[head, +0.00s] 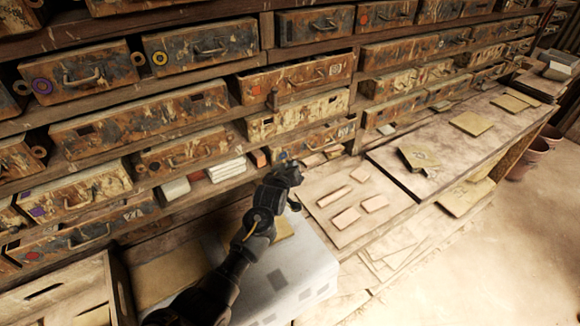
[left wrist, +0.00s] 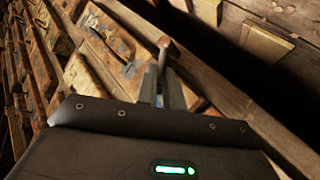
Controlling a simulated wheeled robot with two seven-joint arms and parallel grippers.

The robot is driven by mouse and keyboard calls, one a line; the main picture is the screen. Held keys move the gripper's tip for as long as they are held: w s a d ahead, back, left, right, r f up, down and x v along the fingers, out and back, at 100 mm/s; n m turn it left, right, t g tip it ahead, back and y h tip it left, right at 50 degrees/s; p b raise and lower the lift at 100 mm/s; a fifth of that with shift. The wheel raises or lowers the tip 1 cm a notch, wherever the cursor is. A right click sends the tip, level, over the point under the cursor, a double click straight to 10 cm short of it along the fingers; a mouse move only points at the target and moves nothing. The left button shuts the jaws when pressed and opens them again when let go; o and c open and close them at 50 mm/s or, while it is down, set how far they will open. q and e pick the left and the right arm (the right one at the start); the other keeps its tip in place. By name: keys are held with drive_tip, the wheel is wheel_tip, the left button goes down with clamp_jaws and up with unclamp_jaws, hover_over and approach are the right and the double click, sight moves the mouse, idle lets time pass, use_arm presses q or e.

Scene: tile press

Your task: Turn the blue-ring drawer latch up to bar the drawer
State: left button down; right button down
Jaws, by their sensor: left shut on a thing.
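My left gripper (head: 285,166) reaches to the lower drawer row in the head view. In the left wrist view its fingers (left wrist: 161,82) are shut on a brown latch (left wrist: 165,45), whose rounded end sticks out past the fingertips. The held part is hidden between the fingers. A weathered drawer (left wrist: 112,62) with a metal handle lies beside the latch, and a drawer (head: 318,138) with a handle stands just behind the gripper in the head view. I cannot make out a blue ring clearly on it. My right gripper is not in view.
A worktop (head: 330,190) with several pale tiles (head: 346,216) lies right of my left gripper. A pale box (head: 300,275) stands below my arm. Drawer rows and wooden rails lie close behind the gripper. The floor at lower right (head: 510,260) is clear.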

use_arm(q)
drive_tip(key=c, duration=1.5)
unclamp_jaws()
drive_tip(key=shift+w+a+r, duration=0.15)
drive_tip(key=shift+w+r, duration=0.05)
drive_tip(key=shift+r, duration=0.15)
drive_tip(key=shift+s, duration=0.1)
drive_tip(key=shift+f, duration=0.15)
